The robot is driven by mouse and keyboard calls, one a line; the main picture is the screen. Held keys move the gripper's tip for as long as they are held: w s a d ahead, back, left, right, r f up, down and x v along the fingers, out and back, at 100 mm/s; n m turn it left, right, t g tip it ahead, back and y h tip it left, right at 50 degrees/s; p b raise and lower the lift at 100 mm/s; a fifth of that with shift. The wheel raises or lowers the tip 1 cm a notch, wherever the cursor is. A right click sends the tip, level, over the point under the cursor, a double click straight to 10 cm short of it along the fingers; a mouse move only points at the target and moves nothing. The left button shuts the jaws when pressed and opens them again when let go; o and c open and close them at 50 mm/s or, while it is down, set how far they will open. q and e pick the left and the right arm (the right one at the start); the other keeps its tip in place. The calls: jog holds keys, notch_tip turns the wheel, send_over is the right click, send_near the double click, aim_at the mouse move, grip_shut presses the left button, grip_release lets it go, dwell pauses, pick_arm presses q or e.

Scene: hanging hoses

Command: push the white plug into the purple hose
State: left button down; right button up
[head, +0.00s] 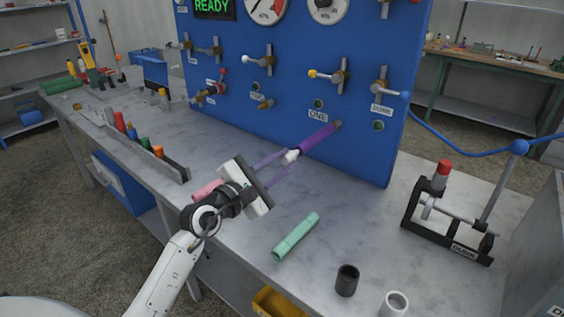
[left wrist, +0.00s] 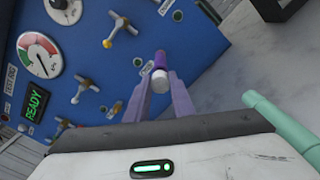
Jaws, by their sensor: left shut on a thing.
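The purple hose (head: 320,138) sticks out from the blue panel above the table, by the label ONE. The white plug (head: 291,156) is at the hose's near end, in line with it. The two appear to touch, but I cannot tell how deep the plug sits. My left gripper (head: 287,159) reaches in from the left, its long purple fingers shut on the plug. In the left wrist view the plug (left wrist: 160,79) shows between the fingertips, with the purple hose (left wrist: 161,59) just beyond. My right gripper is not in view.
A green tube (head: 296,237) lies on the table, with a black cup (head: 347,280) and a white cup (head: 394,303) nearby. A pink piece (head: 206,190) lies beside my gripper. A black press (head: 447,225) stands at right. Valve handles (head: 328,75) jut from the panel (head: 290,110) above.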

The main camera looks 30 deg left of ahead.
pick_arm(q)
jog(key=shift+w+d+p, duration=0.1)
jog(key=shift+w+p, duration=0.5)
jog(key=shift+w, duration=0.65)
dwell(2.1)
jog(key=shift+r, duration=0.1)
jog(key=c, duration=1.5)
grip_release()
jog(key=shift+w, duration=0.15)
jog(key=shift+o, duration=0.2)
jog(key=s+b, duration=0.1)
jog(key=s, duration=0.9)
jog(key=shift+s+a, duration=0.2)
jog(key=shift+a, duration=0.2)
jog(key=shift+d, duration=0.1)
